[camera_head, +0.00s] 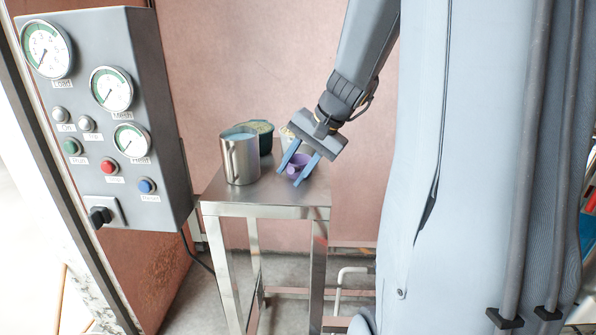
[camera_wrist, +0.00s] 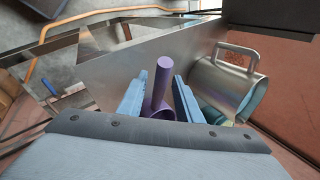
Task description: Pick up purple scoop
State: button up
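The purple scoop (camera_head: 297,167) is on the steel table (camera_head: 262,211), near its right side. My gripper (camera_head: 296,176) reaches down over it with its two blue fingers apart. In the wrist view the scoop (camera_wrist: 159,92) shows its handle between the fingers of my gripper (camera_wrist: 158,98). Gaps show on both sides of the handle, so the fingers do not appear to touch it. The scoop's lower part is partly hidden by my gripper's body.
A steel pitcher (camera_head: 240,159) with pale blue contents stands left of the scoop, close to the right finger in the wrist view. A control panel (camera_head: 110,120) is at left. The table's front is clear.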

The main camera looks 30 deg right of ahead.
grip_shut()
notch_tip(320, 180, up, 10)
jog(key=shift+r+b, duration=0.1)
jog(key=shift+b, duration=0.65)
jog(key=c, duration=0.5)
grip_release()
grip_shut()
